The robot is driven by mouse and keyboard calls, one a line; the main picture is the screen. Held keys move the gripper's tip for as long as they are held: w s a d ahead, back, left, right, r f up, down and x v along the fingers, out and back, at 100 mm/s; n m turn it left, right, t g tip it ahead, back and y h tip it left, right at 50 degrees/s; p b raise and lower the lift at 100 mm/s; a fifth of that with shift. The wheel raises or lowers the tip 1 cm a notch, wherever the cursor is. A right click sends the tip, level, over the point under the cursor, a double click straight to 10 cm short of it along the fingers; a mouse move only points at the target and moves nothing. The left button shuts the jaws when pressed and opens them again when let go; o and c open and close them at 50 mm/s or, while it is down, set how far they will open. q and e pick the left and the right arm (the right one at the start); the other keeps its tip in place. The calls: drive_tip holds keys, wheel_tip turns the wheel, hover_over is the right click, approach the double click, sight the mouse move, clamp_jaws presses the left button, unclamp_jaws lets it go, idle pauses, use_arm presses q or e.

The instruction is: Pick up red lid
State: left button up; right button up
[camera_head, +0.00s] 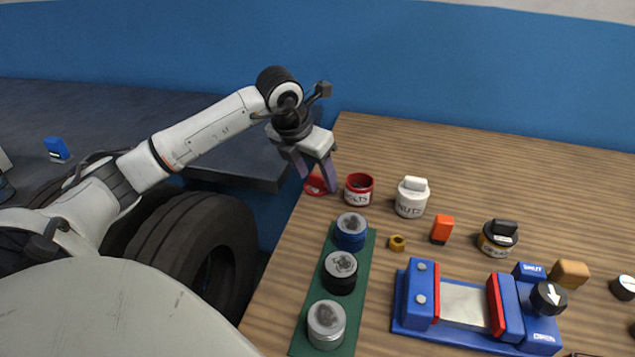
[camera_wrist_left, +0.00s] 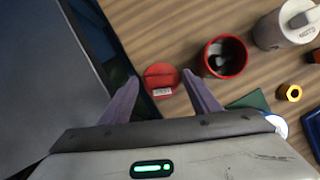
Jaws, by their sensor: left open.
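The red lid (camera_head: 315,185) lies on the wooden table near its left edge, partly hidden by my gripper in the head view. In the left wrist view the red lid (camera_wrist_left: 161,79) shows as a round disc with a raised bar and a small white label. My left gripper (camera_head: 319,186) is open above the lid, its fingers pointing down. In the wrist view the lid sits between and just beyond the fingertips (camera_wrist_left: 161,84), with nothing held. The open red bolts jar (camera_head: 358,190) stands just right of the lid. My right gripper is not in view.
A white nuts jar (camera_head: 411,198) stands right of the red jar. A green tray (camera_head: 305,325) with several lidded jars lies nearer. A blue vise (camera_head: 460,309), an orange block (camera_head: 441,229) and a brass nut (camera_head: 397,243) are to the right. The table's left edge is close to the lid.

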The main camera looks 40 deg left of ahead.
use_arm(q)
drive_tip(key=c, duration=0.8)
drive_tip(key=shift+r, duration=0.15)
